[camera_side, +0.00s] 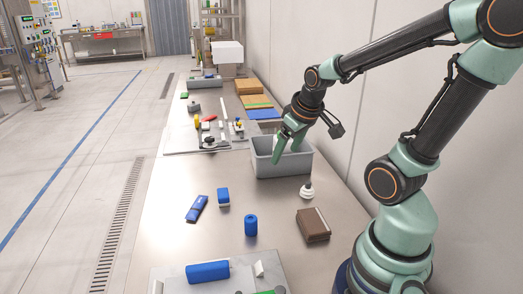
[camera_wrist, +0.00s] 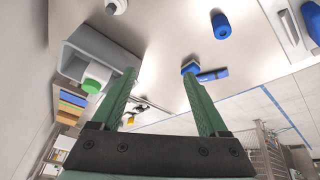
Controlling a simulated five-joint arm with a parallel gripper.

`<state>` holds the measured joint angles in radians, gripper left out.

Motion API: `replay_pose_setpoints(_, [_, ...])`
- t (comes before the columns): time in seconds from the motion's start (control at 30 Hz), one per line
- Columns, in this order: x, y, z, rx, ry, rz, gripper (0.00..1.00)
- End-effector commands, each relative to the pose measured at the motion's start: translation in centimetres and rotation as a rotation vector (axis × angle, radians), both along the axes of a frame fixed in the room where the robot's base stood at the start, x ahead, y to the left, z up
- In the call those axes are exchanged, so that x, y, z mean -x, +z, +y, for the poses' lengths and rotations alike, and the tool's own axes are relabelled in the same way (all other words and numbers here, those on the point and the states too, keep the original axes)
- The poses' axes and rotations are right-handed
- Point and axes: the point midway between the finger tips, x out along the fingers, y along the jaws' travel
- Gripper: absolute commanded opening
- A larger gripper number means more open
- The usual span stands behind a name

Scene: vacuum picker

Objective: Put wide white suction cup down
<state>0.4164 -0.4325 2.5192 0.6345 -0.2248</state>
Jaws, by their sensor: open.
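A white ribbed suction cup (camera_side: 306,190) stands on the metal table in front of the grey bin, clear of my gripper. It also shows at the top of the wrist view (camera_wrist: 115,6), partly cut off. My gripper (camera_side: 281,150) is over the grey bin (camera_side: 283,166), fingers pointing down. In the wrist view its two green fingers (camera_wrist: 158,80) are spread apart with nothing between them. A white piece with a green top (camera_wrist: 93,86) lies inside the bin, left of the fingers.
A brown box (camera_side: 313,225), a blue cylinder (camera_side: 251,225), a blue block (camera_side: 223,197) and a flat blue piece (camera_side: 197,208) lie on the near table. A tool board (camera_side: 185,145) is behind. Bare table lies between them.

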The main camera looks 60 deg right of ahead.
Motion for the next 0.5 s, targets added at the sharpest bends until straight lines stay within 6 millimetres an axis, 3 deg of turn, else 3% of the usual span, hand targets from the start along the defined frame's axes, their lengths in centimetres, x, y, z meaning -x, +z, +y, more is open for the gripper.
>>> replay_pose_setpoints(0.03, [-0.7, 1.5, 2.6, -0.005, 0.052, -0.028, 0.77])
replay_pose_setpoints(0.2, [-0.6, 4.8, 9.2, -0.049, 0.157, -0.073, 0.77])
replay_pose_setpoints(0.33, [0.1, 6.2, 11.9, -0.073, 0.201, -0.088, 0.77])
replay_pose_setpoints(0.5, [0.5, 6.6, 12.9, -0.083, 0.215, -0.09, 0.77])
